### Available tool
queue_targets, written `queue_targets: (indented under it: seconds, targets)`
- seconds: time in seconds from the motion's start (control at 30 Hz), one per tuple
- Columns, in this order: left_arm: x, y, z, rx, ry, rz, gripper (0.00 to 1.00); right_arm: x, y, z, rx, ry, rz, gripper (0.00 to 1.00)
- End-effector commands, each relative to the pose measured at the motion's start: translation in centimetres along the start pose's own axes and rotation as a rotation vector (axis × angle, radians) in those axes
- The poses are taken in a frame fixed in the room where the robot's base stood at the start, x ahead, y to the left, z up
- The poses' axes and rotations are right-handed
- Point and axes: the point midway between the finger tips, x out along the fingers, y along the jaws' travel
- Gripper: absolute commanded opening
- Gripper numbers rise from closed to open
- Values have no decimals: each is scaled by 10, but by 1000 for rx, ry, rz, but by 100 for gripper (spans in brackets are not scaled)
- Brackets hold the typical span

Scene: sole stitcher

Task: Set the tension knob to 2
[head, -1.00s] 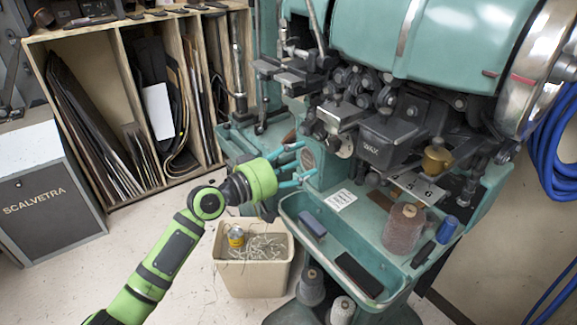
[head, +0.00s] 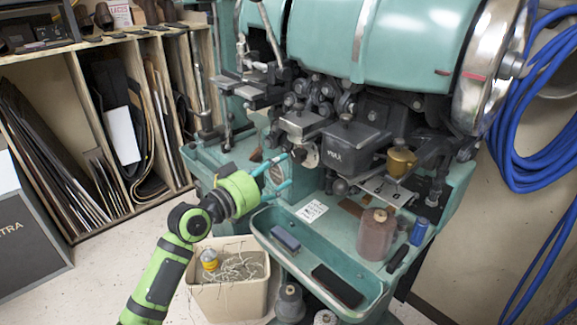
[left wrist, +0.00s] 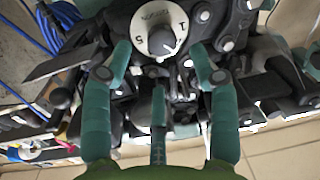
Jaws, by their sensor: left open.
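My right gripper is not in view.
The teal machine (head: 330,35) has a front tray (head: 268,220) with small blocks. A thread spool (head: 376,235) and brass cup (head: 400,160) stand at the right. A scrap bin (head: 228,300) is below my left arm. Blue hose (head: 510,160) hangs at the right wall.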

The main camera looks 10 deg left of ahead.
Motion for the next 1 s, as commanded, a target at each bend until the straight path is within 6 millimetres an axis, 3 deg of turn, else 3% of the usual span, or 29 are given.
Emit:
queue_targets:
  seconds: [0.4,0.77,0.8,0.9,0.93,1.0]
  targets:
    - [56,0,-2,-6,0,1,60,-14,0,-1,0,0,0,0]
    - [63,0,0,-5,-1,1,60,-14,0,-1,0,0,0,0]
    - [63,0,-1,-5,-1,1,52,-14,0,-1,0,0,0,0]
    - [63,0,0,-5,-1,1,12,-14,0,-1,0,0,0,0]
    - [63,0,0,-5,-1,1,4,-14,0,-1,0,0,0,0]
    - [63,0,0,-5,-2,1,4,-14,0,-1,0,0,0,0]
